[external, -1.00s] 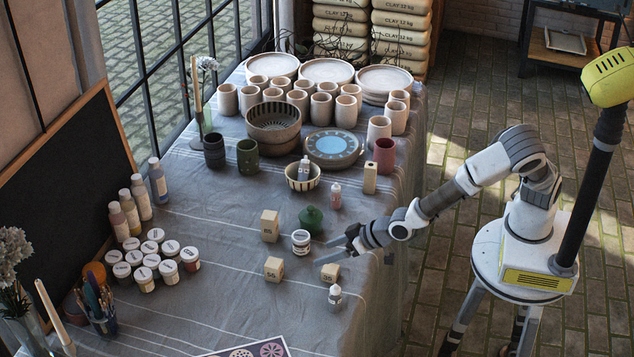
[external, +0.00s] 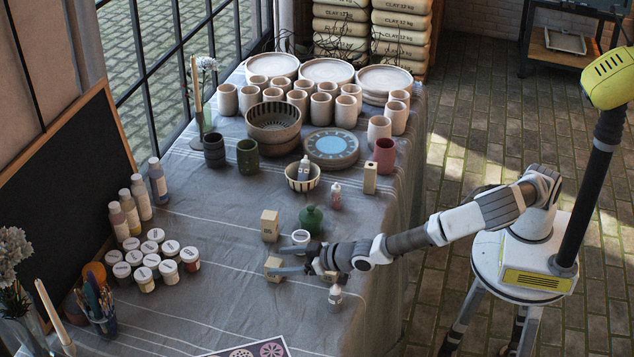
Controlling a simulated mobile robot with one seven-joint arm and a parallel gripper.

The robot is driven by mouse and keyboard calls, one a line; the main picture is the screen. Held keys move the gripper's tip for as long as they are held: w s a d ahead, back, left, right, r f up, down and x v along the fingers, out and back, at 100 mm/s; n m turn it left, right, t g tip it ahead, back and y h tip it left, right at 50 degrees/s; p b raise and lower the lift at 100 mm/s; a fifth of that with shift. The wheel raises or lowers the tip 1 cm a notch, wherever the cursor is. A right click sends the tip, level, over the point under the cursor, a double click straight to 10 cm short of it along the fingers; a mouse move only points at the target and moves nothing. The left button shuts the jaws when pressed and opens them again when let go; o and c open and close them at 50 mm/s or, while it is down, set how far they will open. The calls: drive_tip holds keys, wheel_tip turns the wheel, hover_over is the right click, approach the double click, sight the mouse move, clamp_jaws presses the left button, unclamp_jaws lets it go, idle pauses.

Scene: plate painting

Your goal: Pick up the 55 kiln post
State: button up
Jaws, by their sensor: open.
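The 55 kiln post (external: 272,264), a small pale wooden block, stands on the grey cloth near the middle of the table. In the earlier frame its front marking looks like 55; now my gripper partly covers it. My gripper (external: 277,260) is open, reaching in from the right with its two fingers pointing left at this block. One finger shows at its far side and the other at its near side. I cannot tell whether either finger touches it.
Another wooden block (external: 270,225) stands just behind. A white jar (external: 301,238) and a green lidded pot (external: 312,220) are close behind my gripper. A small dropper bottle (external: 335,296) stands in front of my wrist. Open cloth lies left of the block.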

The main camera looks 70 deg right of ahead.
sight(267, 262)
drive_tip(key=shift+x, duration=0.8)
drive_tip(key=w+f, duration=0.1)
drive_tip(key=w+f+b, duration=0.1)
drive_tip(key=w, duration=0.1)
drive_tip(key=shift+w+d+f, duration=0.1)
drive_tip(key=shift+d+f, duration=0.05)
drive_tip(key=shift+f, duration=0.05)
drive_tip(key=shift+w+f+b, duration=0.15)
drive_tip(key=shift+w+b, duration=0.2)
drive_tip(key=shift+w, duration=0.3)
clamp_jaws()
